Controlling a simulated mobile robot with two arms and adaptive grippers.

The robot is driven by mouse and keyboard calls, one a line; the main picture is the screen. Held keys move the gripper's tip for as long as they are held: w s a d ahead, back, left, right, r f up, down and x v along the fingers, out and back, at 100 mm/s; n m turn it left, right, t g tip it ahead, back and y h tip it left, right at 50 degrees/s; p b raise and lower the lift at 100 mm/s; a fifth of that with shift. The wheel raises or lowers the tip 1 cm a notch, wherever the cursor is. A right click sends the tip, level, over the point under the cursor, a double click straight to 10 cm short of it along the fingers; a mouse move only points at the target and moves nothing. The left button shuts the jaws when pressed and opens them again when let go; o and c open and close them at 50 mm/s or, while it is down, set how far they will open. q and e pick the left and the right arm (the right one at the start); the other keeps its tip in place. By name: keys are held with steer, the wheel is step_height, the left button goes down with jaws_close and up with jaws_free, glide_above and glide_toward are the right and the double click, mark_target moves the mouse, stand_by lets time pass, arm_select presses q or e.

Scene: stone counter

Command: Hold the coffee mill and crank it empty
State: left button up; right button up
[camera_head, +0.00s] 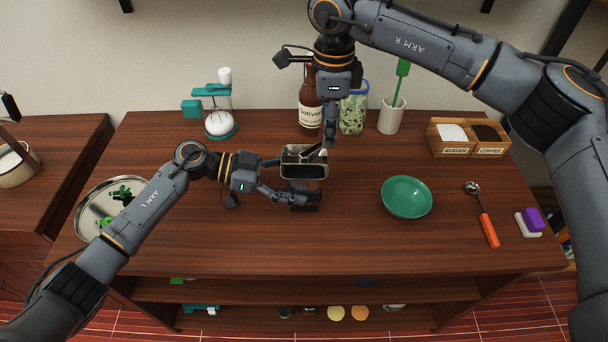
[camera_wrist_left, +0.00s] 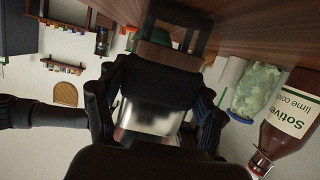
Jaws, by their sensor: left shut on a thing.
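The coffee mill (camera_head: 304,171) stands upright near the middle of the counter, with a metal hopper on a dark body. My left gripper (camera_head: 284,181) reaches in from the left and is shut on its body, one finger on each side. In the left wrist view, shiny metal of the mill (camera_wrist_left: 150,118) shows between the fingers. My right gripper (camera_head: 328,137) points down from above at the hopper's back right edge, by the crank (camera_head: 312,154). The crank is partly hidden, and I cannot tell whether the right fingers grip it. The hopper's inside looks dark.
A green bowl (camera_head: 407,197) and an orange-handled scoop (camera_head: 487,224) lie to the right. A sugar and coffee box (camera_head: 468,138) stands behind them. A brown bottle (camera_head: 310,112) and a jar (camera_head: 353,110) stand close behind the mill. A round tray (camera_head: 87,216) is at left.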

steer(key=shift+r, duration=3.5)
arm_select(q)
steer(key=o, duration=1.1)
steer(key=shift+o, duration=0.2)
